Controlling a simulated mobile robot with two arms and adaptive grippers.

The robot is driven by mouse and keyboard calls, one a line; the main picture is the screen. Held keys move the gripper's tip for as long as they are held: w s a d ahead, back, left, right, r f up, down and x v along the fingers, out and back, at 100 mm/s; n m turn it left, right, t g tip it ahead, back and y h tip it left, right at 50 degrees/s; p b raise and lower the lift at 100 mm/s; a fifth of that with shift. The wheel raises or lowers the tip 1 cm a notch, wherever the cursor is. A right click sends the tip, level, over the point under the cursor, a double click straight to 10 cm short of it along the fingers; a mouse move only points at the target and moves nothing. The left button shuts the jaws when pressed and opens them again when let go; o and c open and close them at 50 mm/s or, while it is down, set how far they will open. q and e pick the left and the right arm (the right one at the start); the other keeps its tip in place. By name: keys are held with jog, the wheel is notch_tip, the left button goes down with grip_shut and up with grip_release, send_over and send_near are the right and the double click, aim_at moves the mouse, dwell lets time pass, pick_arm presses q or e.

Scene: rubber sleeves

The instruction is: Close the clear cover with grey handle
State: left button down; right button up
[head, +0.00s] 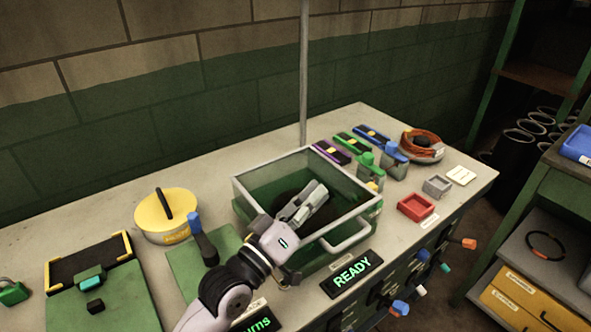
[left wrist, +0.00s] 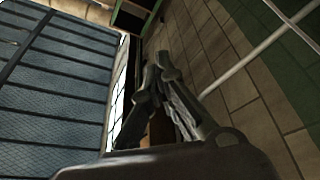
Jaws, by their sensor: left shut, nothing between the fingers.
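The clear cover (head: 262,176) has a pale grey rim and see-through walls, and it sits over a green box on the bench. Its grey handle (head: 347,238) sticks out at the front right. I cannot tell whether the cover is fully down on the box. My left gripper (head: 318,192) overlaps the middle of the cover in the head view, shut and empty, hiding part of the rim and inside. Contact with the cover cannot be told. The gripper's fingers also show in the left wrist view (left wrist: 166,62). My right gripper is not in view.
A yellow round lidded pot (head: 165,222) and a blue-topped lever (head: 201,238) stand left of the box. A READY display (head: 352,274) is in front. A red tray (head: 417,207) and a grey cup (head: 437,186) are to the right. A grey post (head: 304,70) rises behind.

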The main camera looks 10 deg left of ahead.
pick_arm(q)
notch_tip(320, 180, down, 7)
jog(key=s+d+b, duration=0.2)
jog(key=shift+s+d, duration=0.15)
jog(key=shift+d, duration=0.1)
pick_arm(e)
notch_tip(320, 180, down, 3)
pick_arm(q)
jog(key=shift+r, duration=0.15)
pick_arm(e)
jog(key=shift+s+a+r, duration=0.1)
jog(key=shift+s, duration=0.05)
pick_arm(q)
notch_tip(320, 180, up, 5)
jog(key=p, duration=0.5)
jog(key=s+a+f+b, duration=0.4)
jog(key=s+a, duration=0.2)
jog(key=s, duration=0.1)
jog(key=shift+a+f, duration=0.2)
jog(key=shift+f, duration=0.05)
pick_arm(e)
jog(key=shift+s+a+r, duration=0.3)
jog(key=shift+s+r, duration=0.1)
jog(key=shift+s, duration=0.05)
